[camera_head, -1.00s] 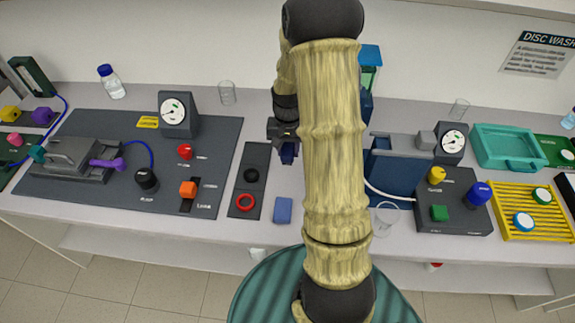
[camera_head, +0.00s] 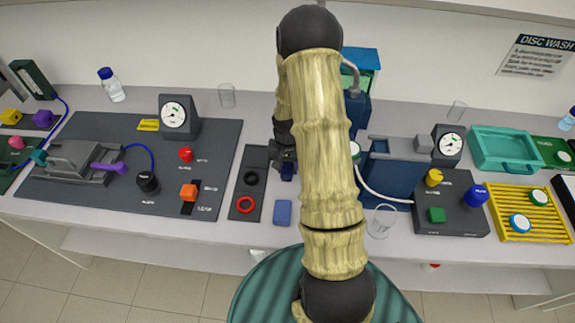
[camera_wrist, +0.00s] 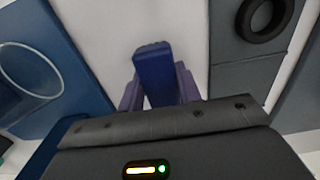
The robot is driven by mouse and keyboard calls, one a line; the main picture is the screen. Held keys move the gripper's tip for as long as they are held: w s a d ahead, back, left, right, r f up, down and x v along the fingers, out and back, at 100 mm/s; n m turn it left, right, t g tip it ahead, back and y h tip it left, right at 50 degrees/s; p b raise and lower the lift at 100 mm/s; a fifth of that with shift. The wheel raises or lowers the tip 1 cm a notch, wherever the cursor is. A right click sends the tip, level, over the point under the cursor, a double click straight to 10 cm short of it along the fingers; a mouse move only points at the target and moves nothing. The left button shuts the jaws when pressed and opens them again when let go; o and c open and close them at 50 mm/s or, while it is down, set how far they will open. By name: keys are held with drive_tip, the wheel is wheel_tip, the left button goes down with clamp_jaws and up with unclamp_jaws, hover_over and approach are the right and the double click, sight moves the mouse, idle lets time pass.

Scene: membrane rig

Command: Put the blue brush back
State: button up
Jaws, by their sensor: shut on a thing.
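My gripper (camera_head: 286,168) is shut on a dark blue block-like thing, which I take to be the blue brush (camera_wrist: 153,70). In the wrist view it sticks out between the two purple fingers (camera_wrist: 155,92). In the head view the held brush (camera_head: 287,173) shows just left of my arm, over the bench between the grey ring strip and the blue washing unit. Its lower end is hard to judge against the bench. A lighter blue flat block (camera_head: 283,212) lies on the bench in front of it.
The dark strip (camera_head: 238,211) with a black ring (camera_head: 250,178) and a red ring (camera_head: 246,204) is close on the left. The blue unit (camera_head: 390,176) is on the right, with a clear beaker (camera_head: 381,222) in front. My arm hides part of the bench.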

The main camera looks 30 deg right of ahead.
sight(288, 166)
drive_tip(key=shift+f, duration=0.1)
drive_tip(key=o, duration=1)
drive_tip(key=shift+o, duration=0.2)
wheel_tip(288, 166, up, 12)
drive_tip(key=b, duration=0.2)
